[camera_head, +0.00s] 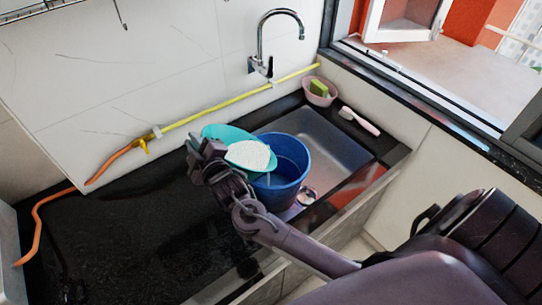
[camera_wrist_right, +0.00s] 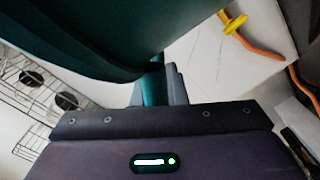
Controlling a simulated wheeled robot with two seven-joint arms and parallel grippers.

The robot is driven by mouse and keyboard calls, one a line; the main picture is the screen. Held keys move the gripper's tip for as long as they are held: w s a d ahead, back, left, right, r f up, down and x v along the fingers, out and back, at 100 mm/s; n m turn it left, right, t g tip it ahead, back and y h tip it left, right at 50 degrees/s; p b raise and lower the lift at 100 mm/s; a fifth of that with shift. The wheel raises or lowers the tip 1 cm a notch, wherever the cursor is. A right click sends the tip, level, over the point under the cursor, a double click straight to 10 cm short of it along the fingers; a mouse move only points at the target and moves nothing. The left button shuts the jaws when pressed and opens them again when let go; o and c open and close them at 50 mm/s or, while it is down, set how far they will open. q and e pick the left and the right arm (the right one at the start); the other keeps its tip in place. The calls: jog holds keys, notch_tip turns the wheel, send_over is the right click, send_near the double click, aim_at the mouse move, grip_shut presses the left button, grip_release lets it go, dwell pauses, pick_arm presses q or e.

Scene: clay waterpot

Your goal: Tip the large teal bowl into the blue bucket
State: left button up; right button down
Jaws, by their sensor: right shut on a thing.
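The large teal bowl (camera_head: 222,133) is at the left rim of the blue bucket (camera_head: 292,180), partly over its opening. A white mass (camera_head: 248,155) shows inside the bowl, and the bowl looks tilted toward the bucket. My right gripper (camera_head: 207,152) is shut on the bowl's edge at its left side. In the right wrist view the dark teal bowl (camera_wrist_right: 90,35) fills the upper left, and its edge sits between the fingers of my right gripper (camera_wrist_right: 158,85). The bucket stands upright in the sink; its left side is partly hidden by the bowl and my arm. My left gripper is out of view.
The steel sink (camera_head: 338,145) is set in a black counter (camera_head: 115,235). A chrome faucet (camera_head: 262,65) rises behind it. A yellow and orange hose (camera_head: 205,112) runs along the wall. A pink basin with a sponge (camera_head: 319,91) and a brush (camera_head: 360,121) sit at the right.

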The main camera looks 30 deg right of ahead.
jog(key=shift+r, duration=0.15)
jog(key=shift+d+r+m+p, duration=0.5)
jog(key=shift+d+r+p, duration=0.2)
jog(key=shift+d, duration=0.2)
jog(key=shift+w+d+r, duration=0.1)
jog(key=shift+d, duration=0.1)
dwell(0.8)
jog(key=shift+w+d+r+m+p, duration=0.1)
jog(key=shift+d+r+m+p, duration=0.2)
jog(key=shift+d, duration=0.2)
jog(key=shift+d+r+m+p, duration=0.2)
jog(key=shift+d+m+p, duration=0.1)
jog(key=shift+d, duration=0.15)
jog(key=shift+d+r, duration=0.1)
dwell(0.8)
jog(key=shift+w+d+r+m+p, duration=0.1)
jog(key=shift+d+r+m+p, duration=0.3)
jog(key=shift+d, duration=0.2)
jog(key=shift+d+r+m+p, duration=0.3)
jog(key=shift+d+p, duration=0.05)
jog(key=shift+d, duration=0.2)
jog(key=shift+d+r, duration=0.15)
dwell(0.7)
